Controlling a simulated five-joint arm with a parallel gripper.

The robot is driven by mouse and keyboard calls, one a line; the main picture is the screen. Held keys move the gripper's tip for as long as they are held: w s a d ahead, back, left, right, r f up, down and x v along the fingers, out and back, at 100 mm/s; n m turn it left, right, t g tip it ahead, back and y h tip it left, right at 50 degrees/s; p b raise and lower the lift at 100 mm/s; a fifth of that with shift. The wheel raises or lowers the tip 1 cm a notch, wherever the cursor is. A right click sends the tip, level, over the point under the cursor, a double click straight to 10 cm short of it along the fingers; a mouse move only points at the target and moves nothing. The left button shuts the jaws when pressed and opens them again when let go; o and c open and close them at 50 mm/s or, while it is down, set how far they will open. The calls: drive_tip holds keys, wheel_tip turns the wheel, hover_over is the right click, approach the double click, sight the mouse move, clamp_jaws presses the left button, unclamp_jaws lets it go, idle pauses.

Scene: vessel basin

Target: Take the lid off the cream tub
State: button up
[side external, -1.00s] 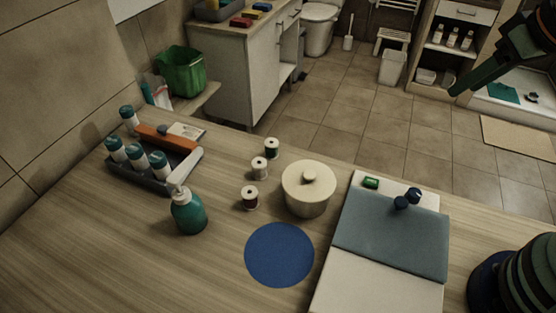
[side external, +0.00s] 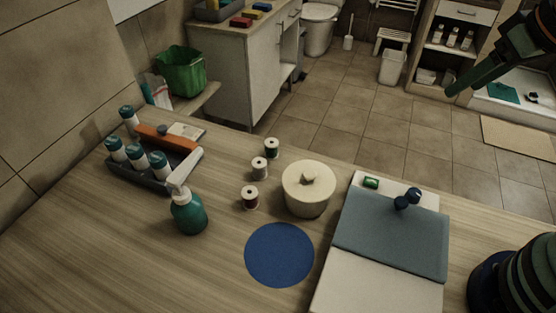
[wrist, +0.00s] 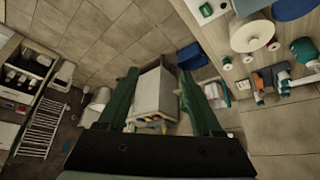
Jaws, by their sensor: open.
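The cream tub (side external: 307,201) stands upright on the wooden table, right of the spools. Its round cream lid (side external: 296,180) with a small knob sits on top. In the wrist view the lid (wrist: 248,36) is at the upper right, seen at a slant. My gripper (side external: 450,92) is far from the tub, high at the upper right of the side view. Only part of it shows there. In the wrist view my gripper (wrist: 156,72) has its two green fingers spread with nothing held between them.
A blue disc (side external: 279,255) lies in front of the tub. Several thread spools (side external: 259,168) and a teal pump bottle (side external: 188,213) stand left. A grey-blue mat (side external: 390,240) on a white board lies right, with small dark-blue and green items. A bottle tray (side external: 150,178) is far left.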

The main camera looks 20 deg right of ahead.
drive_tip(key=w+a+n+g, duration=0.3)
drive_tip(key=w+a+n, duration=0.35)
drive_tip(key=a, duration=0.35)
drive_tip(key=n+g, duration=0.3)
drive_tip(key=n, duration=0.4)
hover_over(311, 174)
wheel_tip(311, 174, down, 6)
drive_tip(key=f, duration=0.6)
drive_tip(key=shift+w+d+f, duration=0.3)
drive_tip(key=shift+f, duration=0.05)
drive_tip(key=f, duration=0.4)
drive_tip(key=shift+s+a, duration=0.25)
drive_tip(key=shift+s, duration=0.05)
drive_tip(key=shift+f, duration=0.65)
clamp_jaws()
